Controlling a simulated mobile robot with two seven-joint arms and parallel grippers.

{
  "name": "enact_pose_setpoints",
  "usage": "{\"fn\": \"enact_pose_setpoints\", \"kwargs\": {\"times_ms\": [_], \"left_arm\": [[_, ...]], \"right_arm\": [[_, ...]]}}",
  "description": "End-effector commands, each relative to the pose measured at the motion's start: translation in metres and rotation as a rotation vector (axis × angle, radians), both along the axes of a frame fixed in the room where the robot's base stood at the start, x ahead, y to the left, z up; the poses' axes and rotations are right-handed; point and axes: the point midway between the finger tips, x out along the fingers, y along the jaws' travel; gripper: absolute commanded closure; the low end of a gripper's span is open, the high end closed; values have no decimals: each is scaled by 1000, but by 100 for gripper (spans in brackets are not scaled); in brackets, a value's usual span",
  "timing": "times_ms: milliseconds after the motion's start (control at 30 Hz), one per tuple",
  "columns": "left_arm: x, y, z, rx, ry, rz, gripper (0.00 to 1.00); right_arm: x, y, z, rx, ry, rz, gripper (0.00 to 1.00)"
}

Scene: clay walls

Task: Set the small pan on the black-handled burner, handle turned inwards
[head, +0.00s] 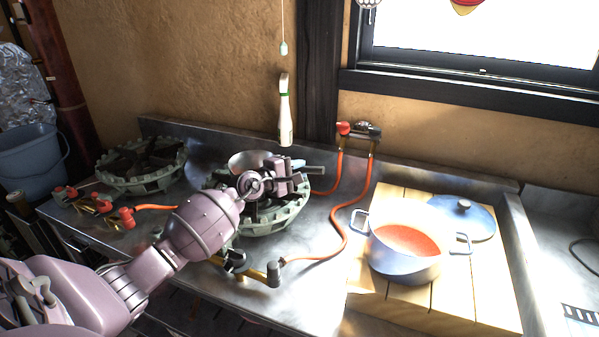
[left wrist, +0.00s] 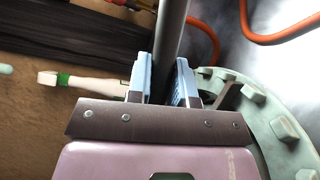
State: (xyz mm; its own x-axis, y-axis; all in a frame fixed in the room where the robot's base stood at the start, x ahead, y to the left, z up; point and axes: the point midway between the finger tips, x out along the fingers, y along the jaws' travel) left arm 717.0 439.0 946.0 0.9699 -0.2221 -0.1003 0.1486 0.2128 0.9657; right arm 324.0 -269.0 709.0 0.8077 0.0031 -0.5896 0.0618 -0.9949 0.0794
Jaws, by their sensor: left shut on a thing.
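The small grey metal pan (head: 247,159) is at the right-hand burner (head: 284,219), partly hidden behind my left gripper (head: 295,177). I cannot tell whether the pan rests on the burner or hangs just above it. The pan's handle (head: 316,170) points right. In the left wrist view my left gripper (left wrist: 163,82) is shut on this grey handle (left wrist: 171,35), with one pad on each side. The burner is a pale green toothed ring, also at the right of the left wrist view (left wrist: 285,130). A black valve handle (head: 235,262) sits in front of it. My right gripper is not in view.
Another burner (head: 118,178) with red valve handles (head: 127,217) is at the left. Orange hoses (head: 347,225) cross the metal counter. A blue pot of red soup (head: 408,256) and a blue lid (head: 470,220) sit on a wooden board at right.

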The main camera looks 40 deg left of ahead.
Motion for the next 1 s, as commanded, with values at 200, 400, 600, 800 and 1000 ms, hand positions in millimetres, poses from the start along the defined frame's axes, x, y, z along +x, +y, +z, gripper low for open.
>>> {"fn": "enact_pose_setpoints", "kwargs": {"times_ms": [200, 400, 600, 800, 1000], "left_arm": [[0, 0, 3, 2, -6, 0, 100], [0, 0, -2, 2, -4, 0, 100], [0, 0, -2, 0, -3, 0, 55], [0, 0, -2, 0, -2, -1, 54], [-1, 1, 4, 1, -4, 1, 54]], "right_arm": [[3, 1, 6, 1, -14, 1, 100], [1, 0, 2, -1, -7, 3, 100], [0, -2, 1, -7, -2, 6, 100], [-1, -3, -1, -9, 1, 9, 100], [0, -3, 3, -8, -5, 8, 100]]}}
